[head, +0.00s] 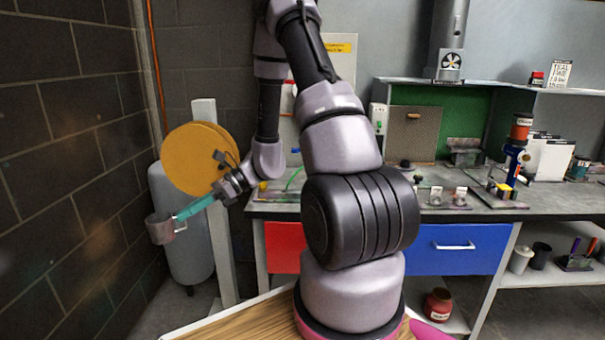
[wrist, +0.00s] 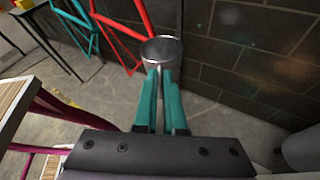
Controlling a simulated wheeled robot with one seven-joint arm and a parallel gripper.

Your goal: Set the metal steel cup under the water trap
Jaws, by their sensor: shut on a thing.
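The steel cup (head: 161,228) is a small grey metal cup at the left of the head view, held in the air in front of the brick wall. It also shows at the top middle of the wrist view (wrist: 161,49). My gripper (head: 182,215) has teal fingers, shut on the cup's near side; in the wrist view the fingertips (wrist: 160,72) meet at it. The cup looks roughly upright in the head view. I cannot pick out the water trap in either view.
A pale grey tank (head: 185,250) stands behind the cup, beside a pale post (head: 222,260) and a big yellow disc (head: 192,160). A dark brick wall (head: 65,150) is close on the left. Red (wrist: 122,35) and teal (wrist: 75,25) frames stand beyond in the wrist view.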

